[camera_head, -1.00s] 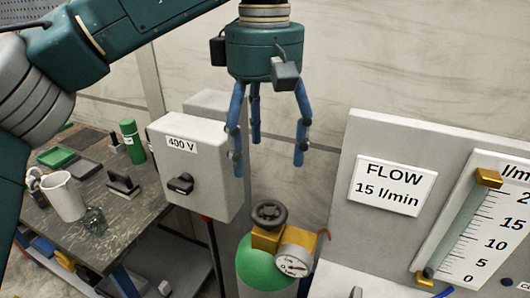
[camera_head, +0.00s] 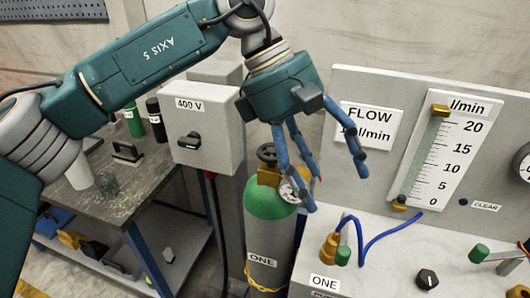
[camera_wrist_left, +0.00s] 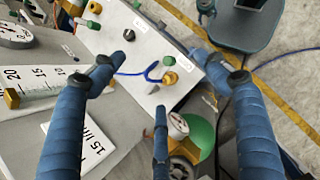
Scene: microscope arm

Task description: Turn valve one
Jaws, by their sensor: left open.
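In the head view, a green-topped grey gas cylinder (camera_head: 265,228) labelled ONE carries a black handwheel (camera_head: 267,153), a brass valve body (camera_head: 268,176) and a round gauge (camera_head: 290,191). A brass fitting (camera_head: 329,246) with a green knob (camera_head: 343,256) stands on the bench above another ONE label (camera_head: 324,282). My left gripper (camera_head: 335,190) is open and empty, its blue fingers pointing down in front of the cylinder top and flow panel. One finger partly overlaps the gauge. The left wrist view shows the fingers spread, with the cylinder's green top (camera_wrist_left: 201,134) between two of them.
A grey 400 V box (camera_head: 202,130) with a black switch stands left of the cylinder. The flow panel (camera_head: 345,82) with its scale (camera_head: 450,160) rises behind the bench. A blue hose (camera_head: 385,236), a black knob (camera_head: 427,279) and a second green-knobbed fitting (camera_head: 479,253) sit on the bench.

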